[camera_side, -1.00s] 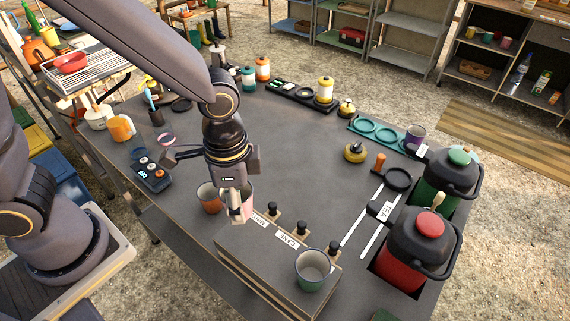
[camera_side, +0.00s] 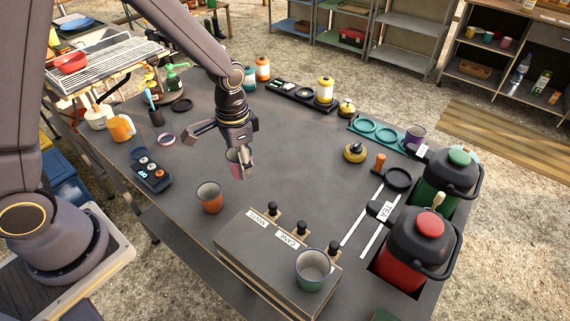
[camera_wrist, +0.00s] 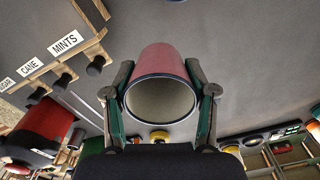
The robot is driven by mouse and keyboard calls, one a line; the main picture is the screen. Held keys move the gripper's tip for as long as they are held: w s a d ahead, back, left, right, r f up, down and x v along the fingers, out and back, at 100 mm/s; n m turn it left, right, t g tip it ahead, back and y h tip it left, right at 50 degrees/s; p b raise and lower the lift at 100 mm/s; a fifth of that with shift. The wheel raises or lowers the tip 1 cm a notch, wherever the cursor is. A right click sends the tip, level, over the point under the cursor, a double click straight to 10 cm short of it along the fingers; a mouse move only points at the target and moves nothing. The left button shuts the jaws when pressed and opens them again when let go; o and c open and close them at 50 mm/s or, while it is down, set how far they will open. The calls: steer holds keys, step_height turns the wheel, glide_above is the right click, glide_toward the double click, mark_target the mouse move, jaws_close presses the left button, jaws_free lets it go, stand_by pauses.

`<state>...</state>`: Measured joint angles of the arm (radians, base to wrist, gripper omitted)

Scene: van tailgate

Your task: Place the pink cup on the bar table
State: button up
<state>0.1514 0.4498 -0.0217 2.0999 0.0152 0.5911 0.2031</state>
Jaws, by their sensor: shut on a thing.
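The pink cup (camera_side: 234,160) is in my gripper (camera_side: 241,172) over the middle left of the dark bar table (camera_side: 305,165). In the wrist view the pink cup (camera_wrist: 164,62) sits between both fingers of my gripper (camera_wrist: 160,98), with its open mouth toward the camera. It looks empty inside. The fingers press on its sides. In the side view a finger hides part of the cup. The cup seems clear of the tabletop, but the height of the gap is hard to tell.
An orange cup (camera_side: 209,197) stands just in front of my gripper. A labelled box (camera_side: 262,248) carries a green cup (camera_side: 312,268). Red (camera_side: 408,252) and green (camera_side: 448,178) urns stand at the right. The table's centre is clear.

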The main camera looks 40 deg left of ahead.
glide_above(267, 185)
step_height(267, 185, down, 7)
steer(key=shift+r, duration=0.1)
steer(key=shift+f, duration=1.55)
steer(key=shift+f, duration=0.1)
steer(key=o, duration=1.2)
